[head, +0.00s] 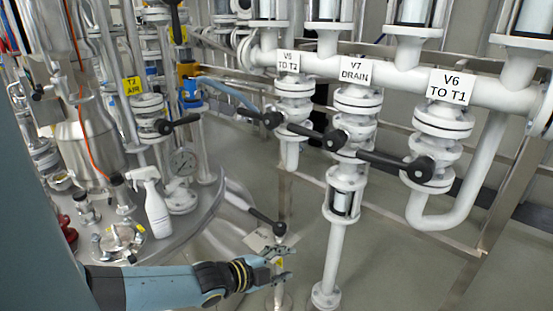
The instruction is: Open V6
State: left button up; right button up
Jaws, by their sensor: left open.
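The V6 valve (436,147) is a white flanged valve on a vertical pipe at the right, under a white label (451,87) reading "V6 TO T1". Its black lever (385,160) runs from a round hub on the valve's front out to the left, roughly level and across the pipe. The lever's end comes close to the V7 valve. My left gripper (291,264) is open and empty, low in the middle of the view. It is left of and below the V6 lever, well apart from it. My right gripper is out of view.
The V7 valve (357,103), labelled "DRAIN", and another valve (294,88), labelled "TO T2", stand left of V6 with similar black levers. A vertical drain pipe (333,250) stands right of my gripper. A spray bottle (155,205) stands on a vessel lid at the left.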

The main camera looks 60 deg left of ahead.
aim_at(394, 161)
pick_arm(q)
jog(key=shift+s+f+n+g, duration=0.4)
jog(key=shift+s+f, duration=0.6)
jog(key=shift+f, duration=0.3)
